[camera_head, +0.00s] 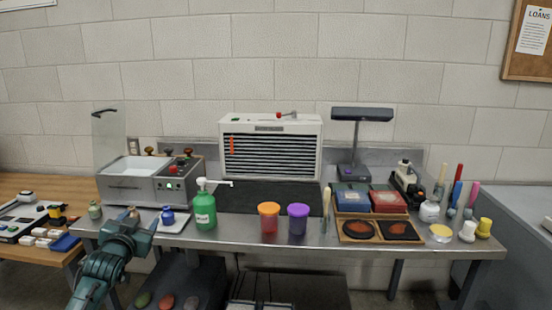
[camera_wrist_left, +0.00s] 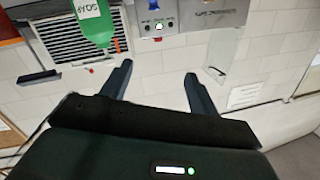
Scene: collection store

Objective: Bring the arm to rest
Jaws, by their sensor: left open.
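My left arm comes in from the lower left in the head view. Its teal and dark gripper (camera_head: 128,216) is over the front left part of the steel bench (camera_head: 240,237). In the left wrist view the two fingers (camera_wrist_left: 158,72) stand wide apart, with nothing between them. That view is turned over, with the bench things at its top. My right gripper shows in neither view.
Orange (camera_head: 268,218) and purple (camera_head: 298,219) cups stand mid-bench. A wooden table (camera_head: 30,185) adjoins left.

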